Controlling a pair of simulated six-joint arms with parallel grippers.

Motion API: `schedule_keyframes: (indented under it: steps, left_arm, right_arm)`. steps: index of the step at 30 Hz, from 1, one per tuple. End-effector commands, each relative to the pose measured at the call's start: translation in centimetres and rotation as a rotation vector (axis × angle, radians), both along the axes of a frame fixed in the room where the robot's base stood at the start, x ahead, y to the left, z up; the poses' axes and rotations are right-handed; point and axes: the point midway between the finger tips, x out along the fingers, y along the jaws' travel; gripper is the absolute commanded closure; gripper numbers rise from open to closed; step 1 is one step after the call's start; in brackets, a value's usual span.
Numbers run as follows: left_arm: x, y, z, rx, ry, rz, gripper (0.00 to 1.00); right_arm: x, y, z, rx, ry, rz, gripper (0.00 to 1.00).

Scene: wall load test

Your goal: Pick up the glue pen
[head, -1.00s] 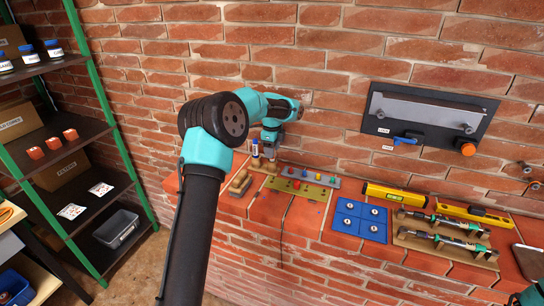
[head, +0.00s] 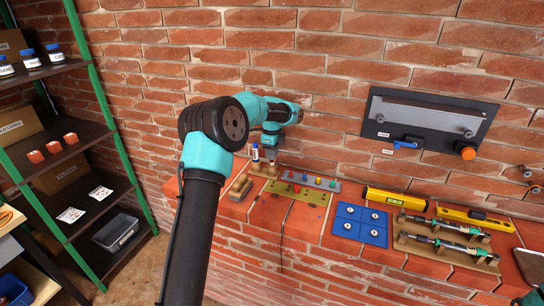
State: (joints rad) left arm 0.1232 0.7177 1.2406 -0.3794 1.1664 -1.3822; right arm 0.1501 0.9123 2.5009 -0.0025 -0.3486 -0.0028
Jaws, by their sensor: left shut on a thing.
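My left gripper (head: 269,148) is at the back left of the brick ledge, close to the wall, pointing down. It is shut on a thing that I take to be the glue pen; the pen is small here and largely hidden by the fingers. A white tube with a blue top (head: 256,155) stands upright just left of the fingers. A low wooden holder (head: 257,171) is below. My right gripper is out of view; only a bit of teal, likely my right arm, shows at the bottom right corner.
A plate with coloured knobs (head: 297,192) lies right of the gripper, then a blue plate (head: 361,223), yellow levels (head: 396,197) and a wooden tool rack (head: 446,250). A black panel (head: 427,118) hangs on the wall. A green-framed shelf (head: 125,180) stands left.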

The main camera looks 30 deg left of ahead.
Motion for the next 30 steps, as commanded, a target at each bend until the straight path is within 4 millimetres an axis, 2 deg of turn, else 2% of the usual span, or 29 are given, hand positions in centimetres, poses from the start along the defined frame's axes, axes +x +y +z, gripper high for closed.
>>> schedule_keyframes:
  steps: [5, 15, 18, 22, 30]
  left_arm:
    - [0.1, 0.0, 1.8, 0.001, -0.004, 0.0, 1.0]
    - [0.0, 0.0, 7.7, 0.0, -0.004, 0.0, 1.0]
    - [0.0, 0.0, 8.9, 0.0, -0.003, 0.0, 1.0]
    - [0.0, 0.0, 9.7, -0.001, -0.002, 0.0, 1.0]
    - [0.0, 0.0, 9.8, 0.0, -0.001, 0.0, 1.0]
  right_arm:
    - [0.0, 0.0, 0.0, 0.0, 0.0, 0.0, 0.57]
    - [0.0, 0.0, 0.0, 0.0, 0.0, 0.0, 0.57]
    - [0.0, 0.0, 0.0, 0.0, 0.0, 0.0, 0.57]
    - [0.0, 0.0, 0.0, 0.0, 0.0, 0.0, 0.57]
    - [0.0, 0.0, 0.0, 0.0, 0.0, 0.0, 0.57]
